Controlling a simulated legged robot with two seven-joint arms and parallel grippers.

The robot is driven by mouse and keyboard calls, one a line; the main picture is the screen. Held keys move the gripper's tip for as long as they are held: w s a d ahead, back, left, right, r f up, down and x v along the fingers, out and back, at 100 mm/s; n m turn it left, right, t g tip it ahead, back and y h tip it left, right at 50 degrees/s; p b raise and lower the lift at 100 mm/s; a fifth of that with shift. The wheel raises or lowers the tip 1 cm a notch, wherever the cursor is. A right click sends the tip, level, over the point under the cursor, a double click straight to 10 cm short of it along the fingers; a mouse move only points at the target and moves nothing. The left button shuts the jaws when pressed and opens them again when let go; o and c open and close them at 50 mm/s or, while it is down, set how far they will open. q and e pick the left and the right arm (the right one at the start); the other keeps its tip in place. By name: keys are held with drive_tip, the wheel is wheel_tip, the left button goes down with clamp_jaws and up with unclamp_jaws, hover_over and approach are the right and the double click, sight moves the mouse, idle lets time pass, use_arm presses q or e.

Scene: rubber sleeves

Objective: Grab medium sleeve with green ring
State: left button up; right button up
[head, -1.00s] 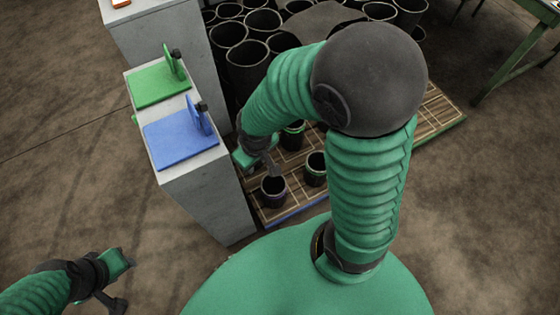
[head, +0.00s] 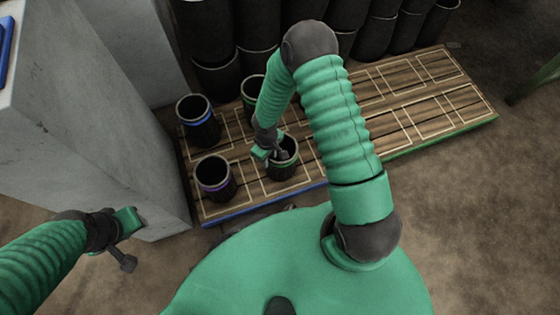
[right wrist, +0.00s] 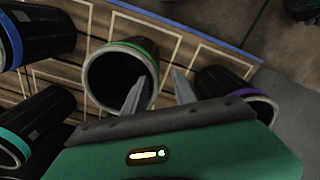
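The black sleeve with a green ring (head: 281,168) stands on the pallet in the head view. In the right wrist view the sleeve's open mouth and green band (right wrist: 118,75) show. My right gripper (head: 270,153) is at its rim. It is open: in the right wrist view (right wrist: 160,76) one finger overlaps the sleeve's mouth and the other is outside, to the right. Contact cannot be told. My left gripper (head: 131,241) is open and empty at the lower left, away from the sleeves.
A purple-ringed sleeve (head: 214,180) stands left of the green-ringed one; a blue-ringed sleeve (head: 198,125) and another sleeve (head: 250,92) stand behind. Large black sleeves (head: 208,30) crowd the back. A grey block (head: 90,130) borders the pallet (head: 440,120), whose right side is bare.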

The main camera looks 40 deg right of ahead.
wheel_tip(320, 180, down, 10)
drive_tip(key=b, duration=0.6)
drive_tip(key=shift+w+d, duration=0.15)
drive_tip(key=shift+d, duration=0.25)
clamp_jaws()
idle(0.6)
